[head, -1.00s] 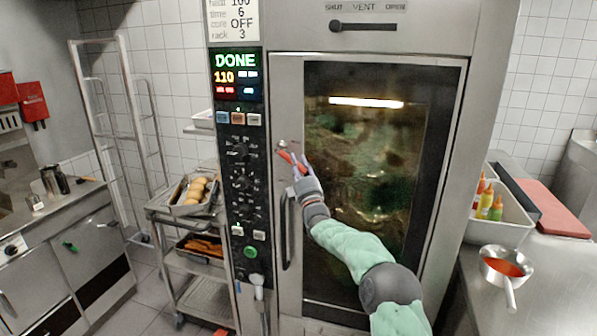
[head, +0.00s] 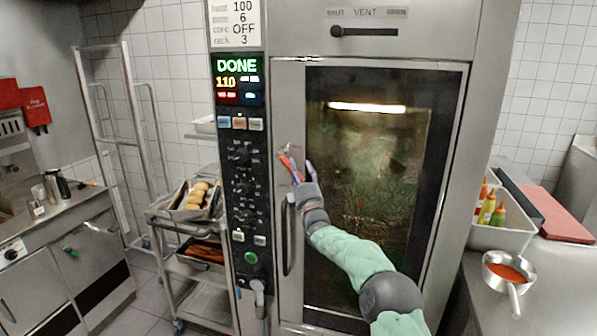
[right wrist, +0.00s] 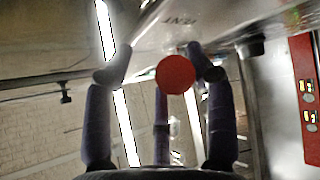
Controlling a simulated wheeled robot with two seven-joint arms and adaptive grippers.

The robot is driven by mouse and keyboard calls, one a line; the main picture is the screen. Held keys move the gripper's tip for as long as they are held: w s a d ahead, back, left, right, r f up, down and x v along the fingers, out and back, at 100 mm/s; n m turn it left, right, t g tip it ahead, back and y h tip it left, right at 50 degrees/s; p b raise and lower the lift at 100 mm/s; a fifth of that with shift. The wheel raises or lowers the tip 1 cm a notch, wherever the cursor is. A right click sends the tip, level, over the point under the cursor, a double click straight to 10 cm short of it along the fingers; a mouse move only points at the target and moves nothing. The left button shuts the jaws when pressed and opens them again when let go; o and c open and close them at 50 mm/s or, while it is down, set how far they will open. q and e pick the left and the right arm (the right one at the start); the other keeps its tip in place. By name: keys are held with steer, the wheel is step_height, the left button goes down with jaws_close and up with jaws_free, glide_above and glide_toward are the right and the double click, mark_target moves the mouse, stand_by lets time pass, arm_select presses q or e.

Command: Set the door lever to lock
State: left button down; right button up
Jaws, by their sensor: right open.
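The door lever (head: 290,166) is a red bar on the left edge of the oven door, just above the door handle (head: 288,235). It slants down to the right from its pivot. My right gripper (head: 301,168) is at the lever with its fingers open. In the right wrist view the lever's round red end (right wrist: 176,74) sits between my open fingers (right wrist: 165,70); I cannot tell whether they touch it. The lock mark is too small to make out. My left gripper is not in view.
The oven door (head: 380,190) is closed, and its display (head: 237,80) reads DONE. A wheeled trolley (head: 200,285) with trays stands left of the oven. On the right counter are a bin (head: 497,236) of sauce bottles and a pan (head: 507,270) of red sauce.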

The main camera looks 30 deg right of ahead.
steer(key=shift+s, duration=0.15)
steer(key=v, duration=1.1)
steer(key=shift+s+f, duration=0.25)
steer(key=shift+f, duration=0.1)
steer(key=shift+a, duration=0.1)
steer(key=shift+c, duration=0.3)
